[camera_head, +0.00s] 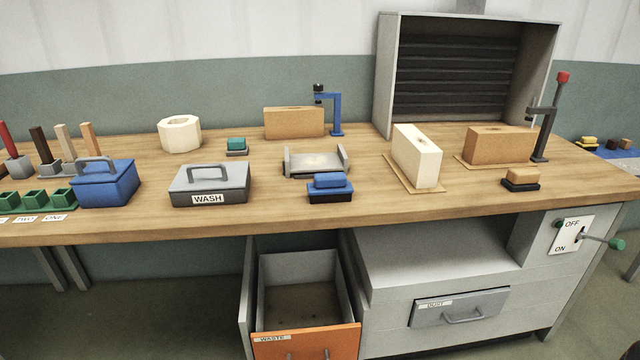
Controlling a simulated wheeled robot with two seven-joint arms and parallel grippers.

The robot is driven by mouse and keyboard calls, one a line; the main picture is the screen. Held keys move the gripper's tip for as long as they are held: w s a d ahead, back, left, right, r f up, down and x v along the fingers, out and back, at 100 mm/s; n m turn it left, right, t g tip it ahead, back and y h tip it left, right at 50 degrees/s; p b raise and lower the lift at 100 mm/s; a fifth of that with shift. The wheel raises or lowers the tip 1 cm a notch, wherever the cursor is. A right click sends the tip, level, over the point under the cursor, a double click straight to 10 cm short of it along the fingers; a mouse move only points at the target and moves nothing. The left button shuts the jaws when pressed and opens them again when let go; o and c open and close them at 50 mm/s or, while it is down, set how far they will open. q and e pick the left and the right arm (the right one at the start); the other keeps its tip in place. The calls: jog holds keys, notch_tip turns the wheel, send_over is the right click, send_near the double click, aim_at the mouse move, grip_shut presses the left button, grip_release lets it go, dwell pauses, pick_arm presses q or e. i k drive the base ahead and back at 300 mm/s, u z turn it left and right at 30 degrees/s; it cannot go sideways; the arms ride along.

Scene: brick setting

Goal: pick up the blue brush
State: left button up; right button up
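The blue brush (329,186) lies near the front edge of the wooden workbench, right of its middle. It has a blue top block over a dark base and sits just in front of a grey metal tray-like holder (298,164). Nothing covers it. Neither of my grippers shows in the head view, so nothing is seen holding or touching the brush.
A grey WASH box (210,187) stands left of the brush, and a cream brick (417,155) on a board stands right. A tan-topped brush (521,179) lies farther right. Below the bench, an orange-fronted WASTE drawer (306,342) is pulled out.

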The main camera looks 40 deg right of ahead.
aim_at(331, 187)
jog(key=k, duration=0.25)
jog(key=u, duration=0.5)
jog(key=i, duration=1.1)
jog(key=z, duration=0.7)
